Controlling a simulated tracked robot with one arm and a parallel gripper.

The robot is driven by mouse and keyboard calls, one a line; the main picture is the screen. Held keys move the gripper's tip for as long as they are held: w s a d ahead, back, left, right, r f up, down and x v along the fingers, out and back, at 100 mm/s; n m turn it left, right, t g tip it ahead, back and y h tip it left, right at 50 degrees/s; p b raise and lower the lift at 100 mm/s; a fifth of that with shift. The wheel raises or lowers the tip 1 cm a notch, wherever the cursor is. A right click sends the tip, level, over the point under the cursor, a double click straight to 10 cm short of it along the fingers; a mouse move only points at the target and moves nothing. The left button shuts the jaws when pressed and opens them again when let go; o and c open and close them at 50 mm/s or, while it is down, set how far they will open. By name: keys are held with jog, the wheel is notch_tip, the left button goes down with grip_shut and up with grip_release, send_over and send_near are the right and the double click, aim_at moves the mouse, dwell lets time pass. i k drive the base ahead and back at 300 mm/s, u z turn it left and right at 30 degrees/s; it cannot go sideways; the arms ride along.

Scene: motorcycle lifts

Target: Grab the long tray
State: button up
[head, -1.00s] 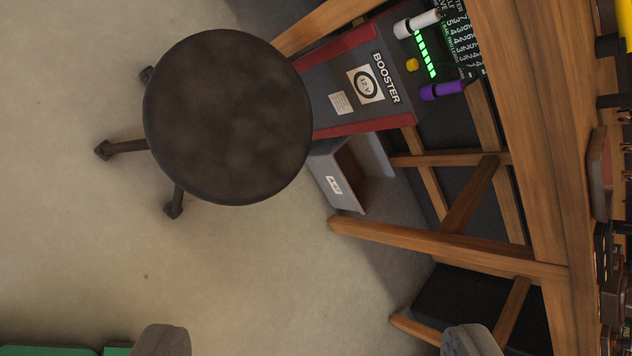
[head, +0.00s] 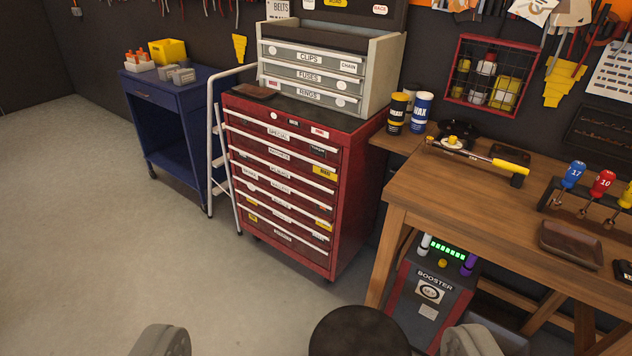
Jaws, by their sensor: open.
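A shallow brown rectangular tray (head: 570,246) lies on the wooden workbench (head: 440,195) at the right, in front of a row of numbered screwdrivers. A flat dark tray-like piece (head: 254,91) lies on top of the red tool cabinet (head: 282,180), left of the grey drawer unit. I cannot tell which of them, if either, is the long tray. My gripper (head: 315,342) is open and empty. Its two grey fingers show at the bottom edge, far apart, with floor and part of a stool seat in view between them. It is well away from both pieces.
A round dark stool (head: 358,333) stands at bottom centre, beside the booster (head: 432,292) under the bench. A white folded ladder (head: 217,150) leans between the blue cart (head: 170,115) and the red cabinet. The floor (head: 90,230) at left is clear.

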aim_at(259, 93)
jog(key=u, duration=0.15)
jog(key=i, duration=0.35)
jog(key=u, duration=0.75)
jog(key=i, duration=1.35)
jog(key=u, duration=0.45)
jog(key=i, duration=1.3)
jog(key=z, duration=0.75)
jog(key=i, duration=1.1)
jog(key=z, duration=0.55)
jog(key=k, duration=0.85)
jog(key=z, duration=0.2)
jog(key=i, duration=0.4)
jog(key=u, duration=0.05)
